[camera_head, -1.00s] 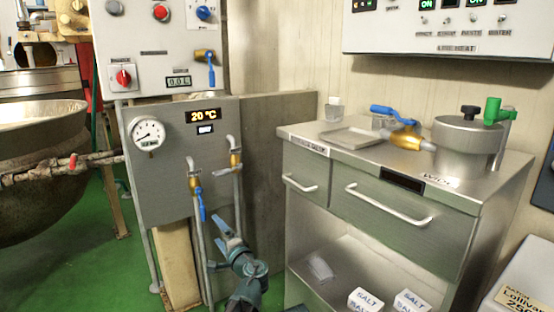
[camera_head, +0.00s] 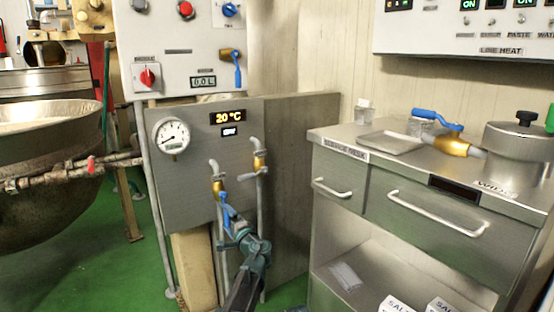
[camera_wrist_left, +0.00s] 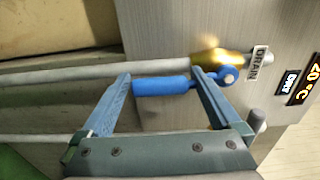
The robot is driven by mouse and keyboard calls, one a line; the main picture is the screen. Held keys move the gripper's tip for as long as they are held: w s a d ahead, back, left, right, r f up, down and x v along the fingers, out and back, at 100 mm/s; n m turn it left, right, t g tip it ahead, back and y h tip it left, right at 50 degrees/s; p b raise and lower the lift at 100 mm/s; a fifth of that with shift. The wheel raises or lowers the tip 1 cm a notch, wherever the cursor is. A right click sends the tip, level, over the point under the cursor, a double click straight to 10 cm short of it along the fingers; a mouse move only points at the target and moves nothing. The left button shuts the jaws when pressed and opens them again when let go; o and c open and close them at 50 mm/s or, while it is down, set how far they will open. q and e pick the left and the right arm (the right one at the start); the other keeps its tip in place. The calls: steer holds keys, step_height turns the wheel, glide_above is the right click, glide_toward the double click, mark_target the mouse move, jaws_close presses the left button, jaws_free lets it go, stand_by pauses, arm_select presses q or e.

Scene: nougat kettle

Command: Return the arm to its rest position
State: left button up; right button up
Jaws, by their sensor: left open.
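My left gripper (camera_head: 230,213) reaches up from the bottom centre in the head view, in front of the pipes under the grey control panel (camera_head: 185,185). Its jaws are open. In the left wrist view, the blue handle (camera_wrist_left: 160,86) of the yellow drain valve (camera_wrist_left: 220,60) shows between the two fingers. The handle is not gripped; I cannot tell whether a finger touches it. The drain valve is also in the head view (camera_head: 218,187), with the blue handle hanging below it, partly overlapped by the gripper. My right gripper is not in view.
A large kettle (camera_head: 45,190) stands at the left, with a pipe running to the panel. A steel cabinet (camera_head: 340,215) stands at the right, with a tray (camera_head: 390,143) and a lidded pot (camera_head: 515,155) on top. Green floor (camera_head: 110,285) shows at the lower left.

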arm_select(q)
steer(key=shift+s+a+m, duration=0.3)
steer(key=shift+a+m, duration=0.1)
steer(key=shift+m, duration=0.1)
steer(key=shift+s+a+r+m, duration=0.25)
steer(key=shift+s+a+m, duration=0.2)
steer(key=shift+m, duration=0.55)
steer(key=s+a+r+m+p, duration=0.3)
steer(key=a+r+m+p, duration=0.1)
steer(key=m, duration=0.8)
steer(key=shift+a+r+p, duration=0.25)
steer(key=shift+r+p, duration=0.5)
steer(key=shift+p, duration=0.2)
